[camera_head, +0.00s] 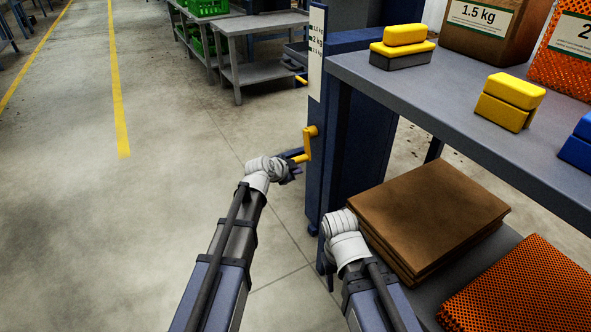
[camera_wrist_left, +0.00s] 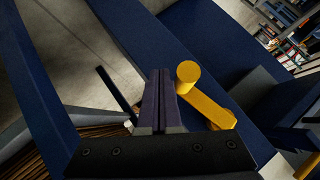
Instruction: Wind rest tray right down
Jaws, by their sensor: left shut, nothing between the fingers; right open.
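A yellow crank (camera_head: 308,145) sits on the side of a dark blue column (camera_head: 342,150). Its round grip and arm also show in the left wrist view (camera_wrist_left: 207,98). My left gripper (camera_head: 298,160) is shut and empty, its fingers close beside the crank grip; I cannot tell whether they touch. The shut fingers show in the left wrist view (camera_wrist_left: 160,75). A dark tray-like part (camera_head: 295,54) juts from the column, above a small yellow piece (camera_head: 301,80).
A grey bench (camera_head: 480,110) with yellow blocks (camera_head: 508,101), a blue block and labelled sacks stands at the right. Below it lie folded brown sacks (camera_head: 428,212) and orange netting (camera_head: 525,290). A weight scale strip (camera_head: 317,50) is on the column. Floor at left is clear.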

